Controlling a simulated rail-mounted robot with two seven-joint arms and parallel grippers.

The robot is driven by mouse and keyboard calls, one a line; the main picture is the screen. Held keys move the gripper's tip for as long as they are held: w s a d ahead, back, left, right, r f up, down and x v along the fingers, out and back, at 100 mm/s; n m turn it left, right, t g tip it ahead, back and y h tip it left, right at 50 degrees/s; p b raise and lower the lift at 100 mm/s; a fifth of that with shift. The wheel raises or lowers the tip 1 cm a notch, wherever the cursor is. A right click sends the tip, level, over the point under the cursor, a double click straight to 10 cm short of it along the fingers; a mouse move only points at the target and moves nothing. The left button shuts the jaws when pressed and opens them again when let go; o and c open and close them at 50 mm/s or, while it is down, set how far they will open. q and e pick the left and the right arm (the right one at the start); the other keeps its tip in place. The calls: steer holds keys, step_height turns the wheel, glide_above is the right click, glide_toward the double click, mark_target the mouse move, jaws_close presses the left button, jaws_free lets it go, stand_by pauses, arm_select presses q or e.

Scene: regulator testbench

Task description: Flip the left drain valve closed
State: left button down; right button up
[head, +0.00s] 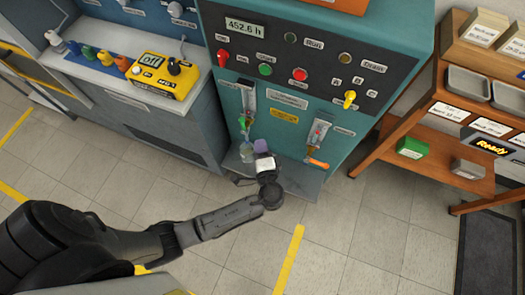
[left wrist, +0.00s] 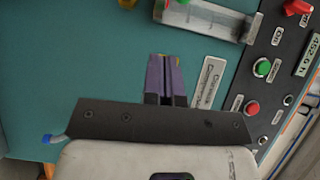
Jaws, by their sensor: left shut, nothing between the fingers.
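The left drain valve, with a small green handle (head: 245,121), is below the left sight tube (head: 248,98) on the teal cabinet front. I cannot tell its exact lever angle. In the left wrist view the left sight tube (left wrist: 205,20) is at the top, and part of a yellowish fitting (left wrist: 127,3) shows at the top edge. My left gripper (head: 261,145), with purple fingers, is below and right of the green handle, apart from it. In the left wrist view its fingers (left wrist: 165,75) are together and empty, before the bare teal panel. My right gripper is not in view.
A clear bottle (head: 247,153) stands below the left valve, close beside my gripper. A grey bench (head: 150,112) stands at left, a wooden shelf (head: 445,175) at right. The floor in front is clear.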

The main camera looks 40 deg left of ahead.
mark_target(243, 125)
arm_select(q)
steer(key=shift+w+a+f, duration=0.1)
steer(key=shift+w+a, duration=0.25)
steer(key=shift+a, duration=0.8)
steer(key=shift+w+a, duration=0.4)
steer(key=shift+a, duration=0.7)
steer(key=shift+w+a+f, duration=0.1)
steer(key=shift+w+a, duration=0.25)
steer(key=shift+a, duration=0.8)
